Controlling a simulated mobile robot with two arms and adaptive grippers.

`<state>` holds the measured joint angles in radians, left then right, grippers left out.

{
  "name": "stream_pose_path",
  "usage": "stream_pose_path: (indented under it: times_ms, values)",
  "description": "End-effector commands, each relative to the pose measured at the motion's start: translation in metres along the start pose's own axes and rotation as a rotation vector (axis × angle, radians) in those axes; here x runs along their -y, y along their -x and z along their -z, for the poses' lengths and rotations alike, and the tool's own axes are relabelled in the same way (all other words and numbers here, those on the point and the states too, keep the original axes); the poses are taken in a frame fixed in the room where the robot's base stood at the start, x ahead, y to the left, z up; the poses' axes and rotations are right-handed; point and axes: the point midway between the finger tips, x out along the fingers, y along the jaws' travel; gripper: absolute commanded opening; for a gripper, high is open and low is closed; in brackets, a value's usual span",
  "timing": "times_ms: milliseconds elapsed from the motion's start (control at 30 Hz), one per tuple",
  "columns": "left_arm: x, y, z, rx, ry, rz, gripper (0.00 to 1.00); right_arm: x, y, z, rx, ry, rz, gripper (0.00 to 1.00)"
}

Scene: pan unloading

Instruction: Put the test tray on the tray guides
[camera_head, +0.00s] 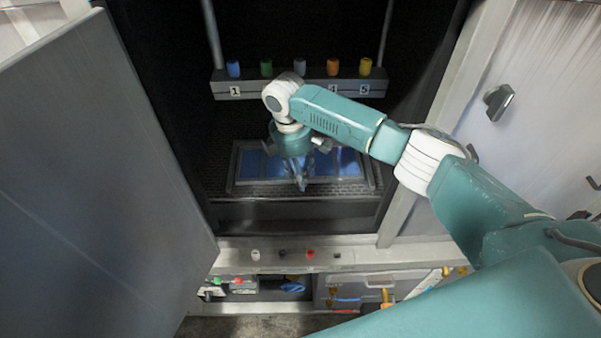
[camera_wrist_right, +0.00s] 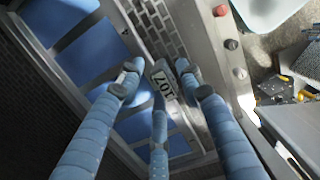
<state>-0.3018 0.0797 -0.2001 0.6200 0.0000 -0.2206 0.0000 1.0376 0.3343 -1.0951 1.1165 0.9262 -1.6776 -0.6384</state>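The test tray (camera_head: 234,166), a grey frame with blue panels between dark dividers, lies inside the open dark cabinet on a mesh-like surface. My right gripper (camera_head: 302,186) is over the front part of the tray in the head view. In the wrist view its three blue fingers (camera_wrist_right: 158,80) are spread apart around the plate, with nothing clearly gripped. Whether they touch the tray I cannot tell. My left gripper is not in view. The tray guides cannot be clearly made out.
A shelf (camera_head: 285,91) with several coloured knobs and number labels is above the tray. A large grey door (camera_head: 100,180) stands open at the left. A ledge (camera_head: 230,252) with small buttons runs below the opening. Drawers and tools are lower down.

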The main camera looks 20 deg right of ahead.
Motion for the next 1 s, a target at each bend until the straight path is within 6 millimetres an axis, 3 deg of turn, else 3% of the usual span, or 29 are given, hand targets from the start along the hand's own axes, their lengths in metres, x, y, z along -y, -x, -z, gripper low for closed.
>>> stream_pose_path:
  times_ms: [333,733,867,1000]
  values:
    - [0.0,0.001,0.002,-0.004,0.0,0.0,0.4,0.0,0.005,-0.001,0.0,0.0,-0.001,0.39]
    - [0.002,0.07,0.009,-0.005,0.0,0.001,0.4,0.0,0.076,-0.001,0.0,-0.001,0.001,0.39]
    - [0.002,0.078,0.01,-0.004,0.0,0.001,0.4,0.0,0.099,0.0,-0.001,0.001,0.0,0.39]
    - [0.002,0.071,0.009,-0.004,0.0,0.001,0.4,-0.001,0.112,0.001,-0.001,0.0,-0.001,0.39]
